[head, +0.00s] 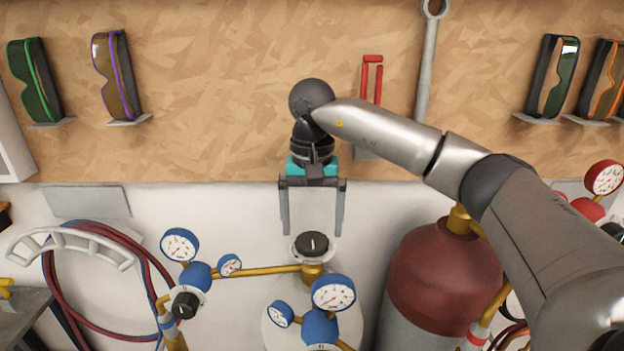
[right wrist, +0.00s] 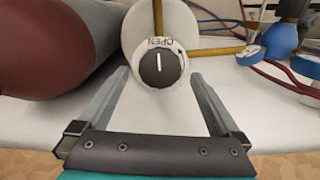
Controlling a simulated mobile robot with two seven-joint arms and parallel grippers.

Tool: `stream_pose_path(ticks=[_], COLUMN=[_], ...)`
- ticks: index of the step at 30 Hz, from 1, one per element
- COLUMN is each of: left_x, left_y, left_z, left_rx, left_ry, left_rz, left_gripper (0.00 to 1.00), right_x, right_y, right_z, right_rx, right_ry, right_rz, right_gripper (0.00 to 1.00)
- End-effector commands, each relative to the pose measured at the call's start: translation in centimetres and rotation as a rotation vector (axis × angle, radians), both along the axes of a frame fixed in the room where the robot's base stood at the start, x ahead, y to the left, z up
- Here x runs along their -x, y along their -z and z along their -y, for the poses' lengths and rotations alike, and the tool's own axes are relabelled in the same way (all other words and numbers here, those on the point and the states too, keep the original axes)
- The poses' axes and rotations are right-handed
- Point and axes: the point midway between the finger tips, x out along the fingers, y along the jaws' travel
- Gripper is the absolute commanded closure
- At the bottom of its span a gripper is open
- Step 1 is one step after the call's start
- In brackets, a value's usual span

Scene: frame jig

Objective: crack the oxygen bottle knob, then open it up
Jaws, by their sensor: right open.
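The oxygen bottle knob (head: 312,245) is a black round knob with a white pointer line, on a brass valve on top of a white bottle (head: 275,322). In the right wrist view the knob (right wrist: 160,68) sits on a light plate marked "OPEN", and its line runs straight up and down. My right gripper (head: 312,232) is open, its fingers pointing down above and behind the knob. In the right wrist view the fingers stand either side of the knob's line, short of it and not touching. My left gripper is not in view.
A maroon-topped bottle (head: 445,275) stands close to the right. Blue regulators with gauges (head: 333,294) stand in front, and another gauge (head: 179,245) is at left on a brass pipe. Hoses (head: 60,290) hang at left. Goggles (head: 116,75) and a wrench (head: 427,65) are on the board behind.

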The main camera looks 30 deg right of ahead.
Motion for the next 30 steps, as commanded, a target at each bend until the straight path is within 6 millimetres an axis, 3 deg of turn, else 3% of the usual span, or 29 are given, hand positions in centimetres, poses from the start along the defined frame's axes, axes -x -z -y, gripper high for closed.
stream_pose_path(ticks=[9,15,21,30], left_x=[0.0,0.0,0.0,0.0], left_y=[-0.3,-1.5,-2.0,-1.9], left_z=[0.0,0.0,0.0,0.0], left_rx=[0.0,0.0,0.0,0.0], left_ry=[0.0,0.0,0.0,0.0], left_rz=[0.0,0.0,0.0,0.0], left_gripper=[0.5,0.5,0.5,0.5], right_x=[-0.1,0.0,0.0,0.0], right_y=[-8.2,-11.1,-12.4,-12.5], right_z=[0.0,0.0,0.0,0.0], right_rx=[-0.001,-0.001,0.0,-0.001], right_ry=[0.0,0.0,-0.001,0.0], right_rz=[0.007,0.004,0.003,0.002], right_gripper=[0.0,0.0,0.0,0.0])
